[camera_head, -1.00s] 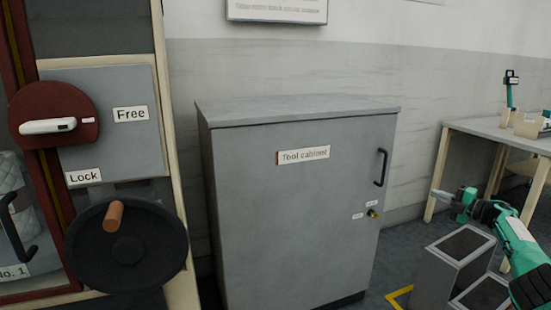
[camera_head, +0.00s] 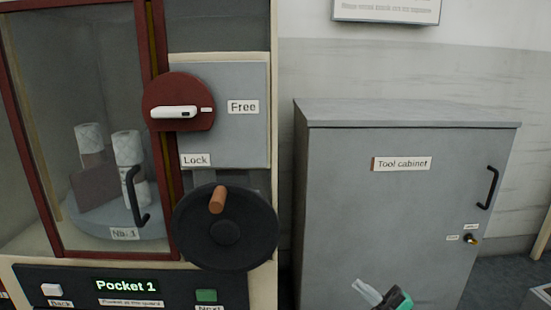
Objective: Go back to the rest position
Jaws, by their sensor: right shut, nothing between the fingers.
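My right gripper (camera_head: 366,290) shows at the bottom edge, in front of the grey tool cabinet (camera_head: 340,210). Its pale fingers are shut and empty and point up and to the left. Only its front end and a bit of green body show; the rest of the arm is below the picture. It looks apart from the cabinet, though the exact gap cannot be told. My left gripper is not in view.
A machine stands at left with a glass door, a black handwheel (camera_head: 256,233), a white lever (camera_head: 173,112) and a lit "Pocket 1" display (camera_head: 126,286). White rolls (camera_head: 128,147) stand behind the glass. The cabinet door is closed.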

